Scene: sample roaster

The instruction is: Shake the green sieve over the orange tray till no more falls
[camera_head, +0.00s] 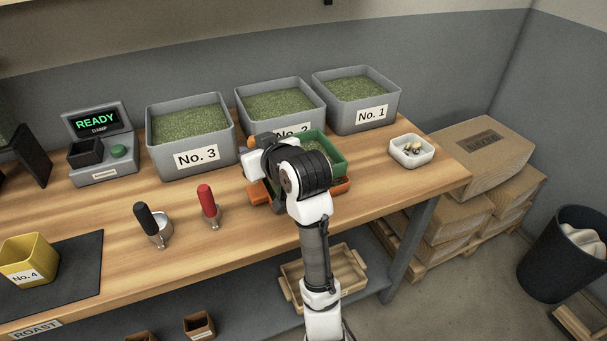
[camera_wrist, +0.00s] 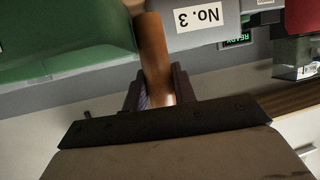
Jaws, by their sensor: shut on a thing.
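The green sieve (camera_head: 328,148) is held level above the orange tray (camera_head: 340,186), with pale green beans inside it in the head view. Its green wall (camera_wrist: 70,40) fills the upper left of the wrist view. My gripper (camera_wrist: 158,95) is shut on the sieve's brown handle (camera_wrist: 153,50). In the head view my arm hides the gripper and the handle. The orange tray shows only at its edges under the sieve; what lies in it is hidden.
Grey bins No. 3 (camera_head: 165,161), No. 2 (camera_head: 248,96) and No. 1 (camera_head: 390,110) stand behind, full of green beans. A white dish (camera_head: 428,157) is to the right. A black-handled scoop (camera_head: 146,220) and red-handled tool (camera_head: 207,203) stand to the left.

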